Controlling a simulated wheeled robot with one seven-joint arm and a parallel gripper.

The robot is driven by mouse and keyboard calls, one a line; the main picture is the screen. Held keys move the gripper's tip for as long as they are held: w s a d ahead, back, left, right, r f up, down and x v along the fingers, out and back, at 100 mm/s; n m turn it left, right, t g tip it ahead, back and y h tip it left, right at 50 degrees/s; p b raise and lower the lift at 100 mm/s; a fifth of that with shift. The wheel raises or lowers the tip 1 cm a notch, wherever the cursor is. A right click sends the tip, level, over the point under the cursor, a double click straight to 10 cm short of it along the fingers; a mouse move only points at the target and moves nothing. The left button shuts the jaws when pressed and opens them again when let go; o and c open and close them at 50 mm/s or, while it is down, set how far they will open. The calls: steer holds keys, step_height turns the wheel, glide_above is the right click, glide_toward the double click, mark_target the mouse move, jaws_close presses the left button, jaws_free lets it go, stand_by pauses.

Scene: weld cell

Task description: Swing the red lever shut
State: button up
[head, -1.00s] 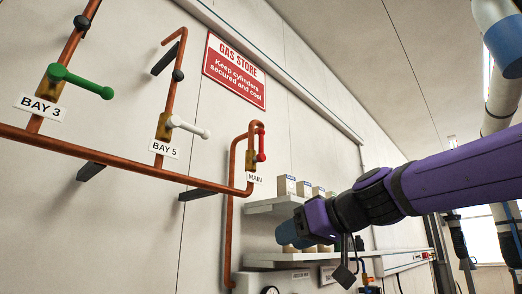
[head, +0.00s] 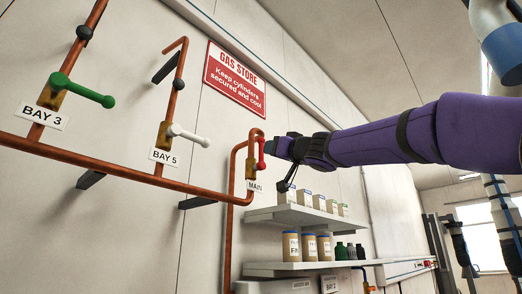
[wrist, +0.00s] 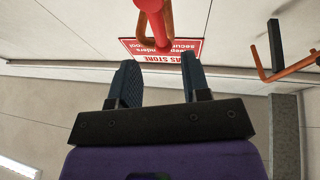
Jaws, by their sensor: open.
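The red lever (head: 261,154) is on the valve of the copper pipe labelled MAIN. In the head view it looks roughly upright beside the pipe, partly hidden at its right by my gripper. My gripper (head: 268,148) is at the lever, reaching in from the right. In the wrist view my gripper (wrist: 158,58) is open, its two dark fingers apart. The red lever (wrist: 153,15) lines up with the gap between the fingertips there; I cannot tell whether it touches either finger.
A green lever (head: 88,91) at BAY 3 and a white lever (head: 188,134) at BAY 5 are to the left. Copper pipe (head: 100,160) runs along the wall. Shelves with boxes (head: 285,215) and jars (head: 309,246) stand below my arm.

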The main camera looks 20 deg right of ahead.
mark_target(261, 149)
steer(key=x, duration=0.8)
steer(key=shift+w, duration=0.1)
jaws_close()
